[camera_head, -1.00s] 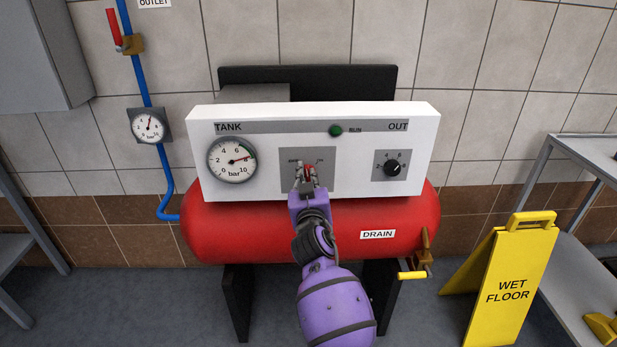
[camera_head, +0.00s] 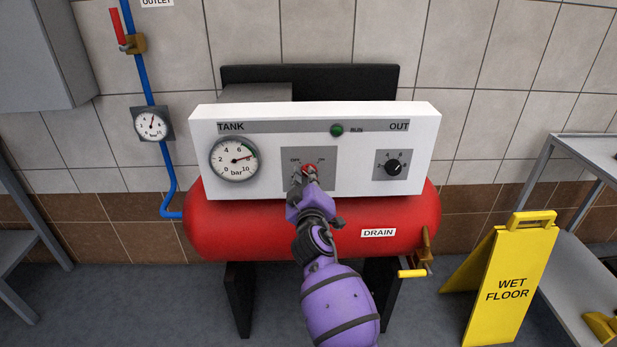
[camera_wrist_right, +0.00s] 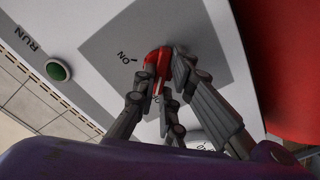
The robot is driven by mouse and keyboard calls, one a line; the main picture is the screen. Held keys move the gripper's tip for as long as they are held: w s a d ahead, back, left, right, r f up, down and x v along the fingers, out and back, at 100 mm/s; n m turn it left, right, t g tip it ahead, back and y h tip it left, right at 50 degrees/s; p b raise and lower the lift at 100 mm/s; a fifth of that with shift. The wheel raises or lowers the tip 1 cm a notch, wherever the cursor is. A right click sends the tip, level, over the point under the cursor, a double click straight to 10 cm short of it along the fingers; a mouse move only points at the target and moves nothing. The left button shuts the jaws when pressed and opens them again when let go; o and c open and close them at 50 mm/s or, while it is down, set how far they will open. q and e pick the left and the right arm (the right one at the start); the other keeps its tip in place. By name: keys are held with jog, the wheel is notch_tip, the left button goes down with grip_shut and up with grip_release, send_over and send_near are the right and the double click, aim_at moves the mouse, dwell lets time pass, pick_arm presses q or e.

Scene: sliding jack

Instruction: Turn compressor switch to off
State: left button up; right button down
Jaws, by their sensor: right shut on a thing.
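The compressor switch is a red knob (camera_head: 310,167) on a grey plate (camera_head: 326,156) in the middle of the white panel (camera_head: 360,187). My right gripper (camera_head: 309,175) comes from below and is shut on the knob, its body tilted to one side. In the right wrist view the red knob (camera_wrist_right: 156,62) sits between the fingers of the gripper (camera_wrist_right: 160,82). The "ON" label shows beside the knob there; another label is mostly hidden by the fingers. The knob's exact angle is hard to tell. My left gripper is out of view.
The red tank (camera_head: 225,225) lies under the panel, with a yellow drain handle (camera_head: 412,273) at its lower right. A green RUN lamp (camera_head: 337,130), a tank gauge (camera_head: 234,160) and a black out knob (camera_head: 392,167) are on the panel. A yellow wet-floor sign (camera_head: 510,275) stands right.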

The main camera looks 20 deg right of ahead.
jog(key=shift+f, duration=0.1)
dwell(0.3)
jog(key=c, duration=1.8)
grip_release()
jog(key=v, duration=1.2)
jog(key=shift+a, duration=0.1)
